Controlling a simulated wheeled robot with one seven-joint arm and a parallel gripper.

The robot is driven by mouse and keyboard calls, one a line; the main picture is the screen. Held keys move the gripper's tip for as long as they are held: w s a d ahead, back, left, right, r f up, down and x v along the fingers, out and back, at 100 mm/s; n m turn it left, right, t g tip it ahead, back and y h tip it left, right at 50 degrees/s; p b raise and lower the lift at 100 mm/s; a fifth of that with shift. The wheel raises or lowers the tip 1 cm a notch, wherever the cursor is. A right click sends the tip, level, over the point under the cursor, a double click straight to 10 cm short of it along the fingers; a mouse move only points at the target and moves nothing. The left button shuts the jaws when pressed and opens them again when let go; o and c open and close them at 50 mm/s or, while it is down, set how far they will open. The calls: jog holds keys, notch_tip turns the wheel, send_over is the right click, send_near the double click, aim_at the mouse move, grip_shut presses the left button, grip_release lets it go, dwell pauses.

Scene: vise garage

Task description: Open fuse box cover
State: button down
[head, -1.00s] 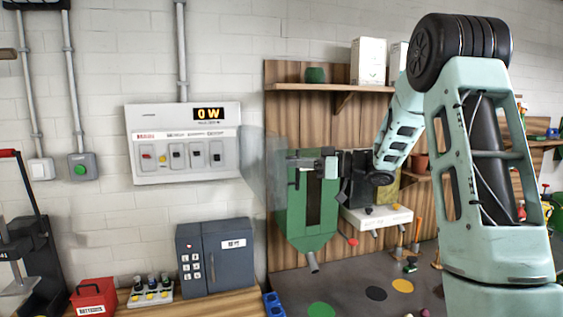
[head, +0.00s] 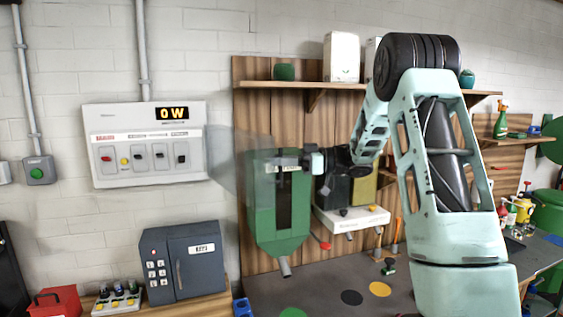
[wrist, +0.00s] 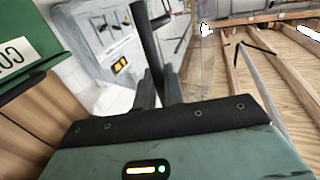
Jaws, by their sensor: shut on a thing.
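The fuse box (head: 148,143) is a white panel on the brick wall, with a lit yellow display above a row of switches. Its clear cover (head: 232,165) stands swung out from the box's right side. My gripper (head: 287,163) is at the cover's outer edge, right of the box, and is shut on the cover. In the wrist view the fuse box (wrist: 118,50) shows tilted beyond my fingers (wrist: 157,88), with the clear cover (wrist: 203,75) faint to their right. The exact grip on the cover is hard to see.
A green hanging holder (head: 265,225) is behind my gripper on the wooden wall panel. A shelf (head: 350,87) runs above. A dark blue cabinet (head: 185,262) and a red box (head: 55,302) stand on the bench below. Open air lies in front of the fuse box.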

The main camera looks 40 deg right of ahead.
jog(key=c, duration=1.8)
grip_release()
jog(key=shift+w+a+r, duration=0.1)
jog(key=shift+r, duration=0.4)
jog(key=shift+o, duration=0.9)
jog(key=shift+w, duration=0.15)
jog(key=shift+f, duration=0.1)
jog(key=shift+s+d+f+b, duration=0.1)
jog(key=shift+s+d+b, duration=0.15)
jog(key=shift+d+b, duration=0.1)
jog(key=b+v, duration=0.7)
jog(key=v, duration=0.9)
jog(key=shift+s+d+f, duration=0.25)
